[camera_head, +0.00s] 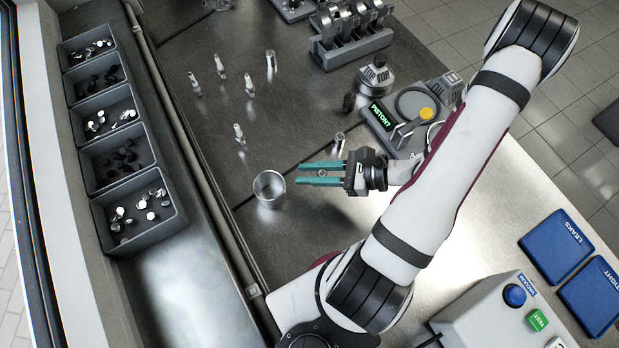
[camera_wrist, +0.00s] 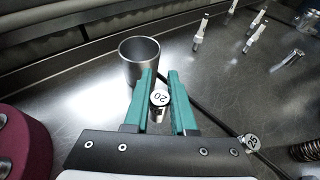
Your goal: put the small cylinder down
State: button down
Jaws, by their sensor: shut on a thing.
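The small cylinder (camera_wrist: 159,99) is metallic with a pale top marked 20. It stands upright between the teal fingers of my gripper (camera_wrist: 159,92), which is shut on it. In the head view my gripper (camera_head: 320,174) reaches left over the metal bench, and the small cylinder's top (camera_head: 322,174) shows between the fingers. I cannot tell whether its base touches the bench. A wider, open metal cylinder (camera_head: 268,188) stands just beyond the fingertips; it also shows in the wrist view (camera_wrist: 140,57).
Another small cylinder (camera_wrist: 250,142), marked with a number, stands right of my gripper. Several spark plugs (camera_head: 240,135) stand farther back. Grey bins (camera_head: 175,215) line the left. Bench room is clear left of the spark plugs.

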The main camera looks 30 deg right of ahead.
aim_at(308, 188)
jog(key=f, duration=0.4)
jog(key=shift+w+a+f, duration=0.15)
jog(key=shift+w, duration=0.05)
jog(key=shift+f, duration=0.25)
jog(key=shift+f, duration=0.35)
jog(key=c, duration=0.7)
grip_release()
jog(key=shift+c, duration=0.2)
jog(key=shift+r, duration=0.1)
